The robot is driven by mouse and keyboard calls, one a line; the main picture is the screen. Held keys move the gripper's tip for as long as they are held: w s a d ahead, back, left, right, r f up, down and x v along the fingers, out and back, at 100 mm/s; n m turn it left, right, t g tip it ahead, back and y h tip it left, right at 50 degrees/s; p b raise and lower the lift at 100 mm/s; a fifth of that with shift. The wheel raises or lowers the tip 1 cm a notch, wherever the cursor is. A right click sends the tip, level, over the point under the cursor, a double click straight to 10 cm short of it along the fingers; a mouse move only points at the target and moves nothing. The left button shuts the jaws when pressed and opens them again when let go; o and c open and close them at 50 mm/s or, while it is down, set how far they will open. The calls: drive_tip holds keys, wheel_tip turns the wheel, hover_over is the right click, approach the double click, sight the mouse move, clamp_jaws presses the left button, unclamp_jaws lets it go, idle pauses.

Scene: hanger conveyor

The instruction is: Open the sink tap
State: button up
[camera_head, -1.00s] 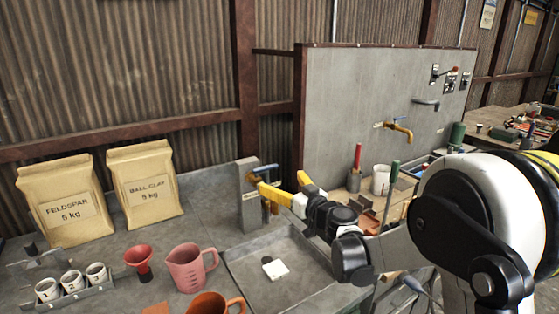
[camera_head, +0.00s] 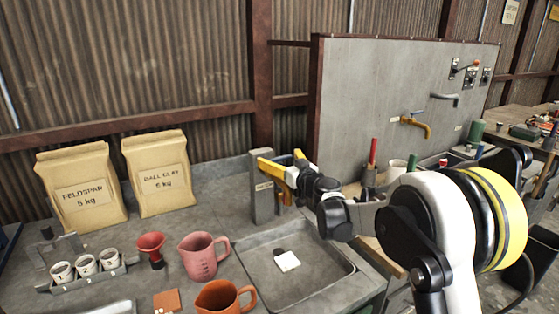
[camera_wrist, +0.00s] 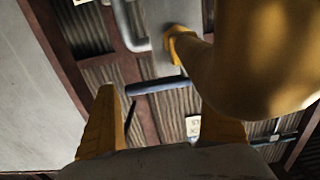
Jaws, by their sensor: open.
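The sink tap is mounted on a grey post (camera_head: 263,190) with a small label, behind the sink (camera_head: 250,243). My gripper (camera_head: 280,164) is in front of the post, its yellow fingers apart at tap height. They hide most of the tap in the head view. In the wrist view, a large brass tap part (camera_wrist: 262,50) fills the upper right, very close to the camera. A dark bluish bar, apparently the tap lever (camera_wrist: 155,86), lies across the gap between the fingertips of my gripper (camera_wrist: 160,103). I cannot tell whether a finger touches it.
A white block (camera_head: 287,261) lies in the sink. A pink jug (camera_head: 203,257), an orange jug (camera_head: 220,299) and a red funnel (camera_head: 151,243) stand left of it. Two powder bags (camera_head: 82,187) are behind. A second brass tap (camera_head: 416,127) is on the grey panel (camera_head: 365,95).

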sight(286, 158)
drive_tip(key=c, duration=1.4)
drive_tip(key=shift+o, duration=0.2)
drive_tip(key=shift+s, duration=0.1)
drive_tip(key=m+t+h, duration=0.1)
drive_tip(key=m+h, duration=0.1)
drive_tip(key=h, duration=0.1)
drive_tip(key=s+m+t+h, duration=0.1)
drive_tip(key=m+h, duration=0.1)
drive_tip(key=h, duration=0.1)
drive_tip(key=m+t+h, duration=0.1)
drive_tip(key=m+h, duration=0.1)
drive_tip(key=h, duration=0.1)
drive_tip(key=shift+s+d+p, duration=0.1)
drive_tip(key=shift+s+p, duration=0.25)
drive_tip(key=shift+s+m+g+h+p, duration=0.15)
drive_tip(key=shift+s+m+g+h, duration=0.1)
drive_tip(key=shift+m+h, duration=0.95)
drive_tip(key=shift+s+m+g+h+p, duration=0.25)
drive_tip(key=shift+m+h, duration=0.5)
drive_tip(key=shift+h, duration=0.9)
drive_tip(key=shift+s+m+g+h+p, duration=0.1)
drive_tip(key=shift+s+m+g+h, duration=0.2)
drive_tip(key=shift+m+h, duration=0.9)
drive_tip(key=shift+h, duration=0.35)
